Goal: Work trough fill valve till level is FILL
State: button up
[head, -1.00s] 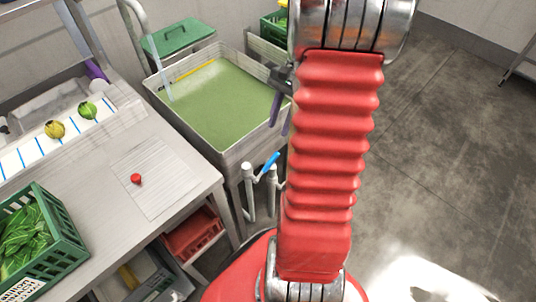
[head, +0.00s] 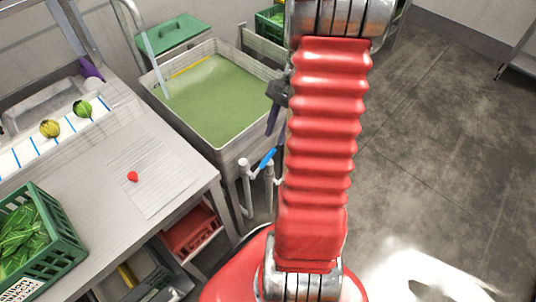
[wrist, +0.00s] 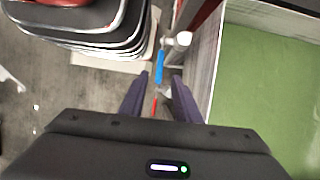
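The trough (head: 222,152) is a pale open basin holding green water (head: 215,100); the water also shows in the wrist view (wrist: 270,90). A yellow line (head: 190,67) runs along its far inner wall just above the water; no FILL lettering is readable. The blue valve lever (head: 267,158) sits on white pipes below the trough's near right corner. My gripper (head: 271,121) is above the lever, partly hidden by my arm. In the wrist view its purple fingers (wrist: 159,82) are apart, with the blue lever (wrist: 159,66) seen beyond and between their tips. Contact is not visible.
A steel counter (head: 90,195) stands left of the trough, carrying a green crate of leaves (head: 40,245) and a small red object (head: 132,176). A red bin (head: 190,230) is under the counter. Open floor (head: 430,150) lies to the right.

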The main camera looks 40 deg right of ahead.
aim_at(268, 154)
jog(key=x, duration=0.9)
jog(key=shift+a+f, duration=0.1)
jog(key=shift+f, duration=0.05)
grip_shut()
dwell(0.5)
